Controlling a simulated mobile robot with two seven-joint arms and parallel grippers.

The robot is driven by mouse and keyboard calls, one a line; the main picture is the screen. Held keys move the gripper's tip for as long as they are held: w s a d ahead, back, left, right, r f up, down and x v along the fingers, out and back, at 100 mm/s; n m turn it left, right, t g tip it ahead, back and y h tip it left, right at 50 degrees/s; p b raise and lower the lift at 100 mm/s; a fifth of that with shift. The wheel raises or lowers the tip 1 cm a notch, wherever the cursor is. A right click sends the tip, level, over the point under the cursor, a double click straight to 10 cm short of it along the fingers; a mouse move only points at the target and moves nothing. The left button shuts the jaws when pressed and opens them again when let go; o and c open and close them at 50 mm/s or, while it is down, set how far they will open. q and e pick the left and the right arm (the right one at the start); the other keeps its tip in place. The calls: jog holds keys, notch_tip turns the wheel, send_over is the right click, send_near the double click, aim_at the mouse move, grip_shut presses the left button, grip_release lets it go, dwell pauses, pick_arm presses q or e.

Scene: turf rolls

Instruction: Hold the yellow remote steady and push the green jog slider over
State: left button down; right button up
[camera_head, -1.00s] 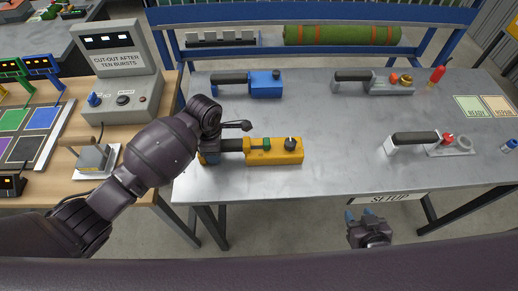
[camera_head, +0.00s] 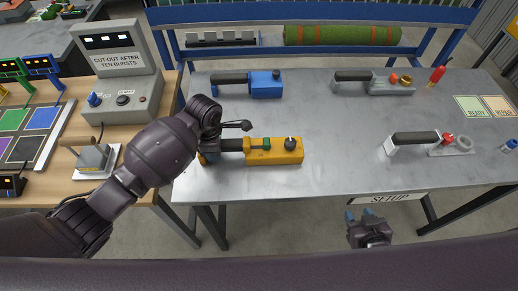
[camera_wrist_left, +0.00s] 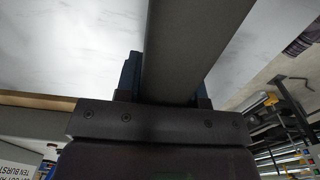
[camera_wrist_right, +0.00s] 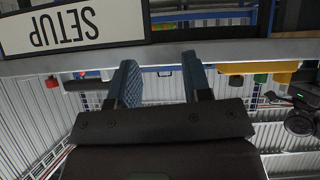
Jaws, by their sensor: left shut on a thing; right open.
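The yellow remote (camera_head: 288,156) lies on the grey table, its dark handle (camera_head: 232,145) pointing left. The small green jog slider (camera_head: 267,144) sits on the remote's top, left of a black knob (camera_head: 291,142). My left gripper (camera_head: 208,152) is shut on the remote's handle; its fingers are mostly hidden by my wrist. In the left wrist view the dark handle (camera_wrist_left: 195,45) runs between the fingers. My right gripper (camera_head: 362,220) is open and empty, in front of the table's front edge, below its top. Both open fingers show in the right wrist view (camera_wrist_right: 158,80).
A blue remote (camera_head: 265,84) lies behind the yellow one. Two grey-white handled devices lie to the right, one at the back (camera_head: 390,87) and one nearer (camera_head: 400,145). A SETUP sign (camera_head: 390,198) hangs at the front edge. The table's middle is clear.

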jog(key=shift+w+r, duration=0.2)
jog(key=shift+w, duration=0.05)
jog(key=c, duration=0.4)
jog(key=shift+t+y, duration=0.3)
jog(key=shift+t, duration=0.1)
jog(key=w+r, duration=0.1)
jog(key=w, duration=0.1)
jog(key=w+a+r, duration=0.1)
jog(key=w, duration=0.1)
jog(key=w+r, duration=0.2)
jog(key=shift+a, duration=0.35)
grip_shut()
jog(key=w+a, duration=0.1)
jog(key=w+a+r+g+y, duration=0.1)
jog(key=w+a, duration=0.1)
jog(key=w+a+r+g+y, duration=0.1)
jog(key=w, duration=0.1)
jog(key=shift+w+a+r+m, duration=0.15)
jog(key=shift+a+m, duration=0.05)
jog(key=shift+m, duration=0.1)
jog(key=w+a+r+g+y, duration=0.1)
jog(key=w+a+r+g, duration=0.1)
jog(key=a+r, duration=0.2)
jog(key=w+a+r+n+g+y, duration=0.1)
jog(key=w+a+r+g+y, duration=0.1)
jog(key=a+r, duration=0.3)
jog(key=shift+w+a+r+g, duration=0.25)
jog(key=shift+r+g, duration=0.1)
jog(key=shift+g, duration=0.45)
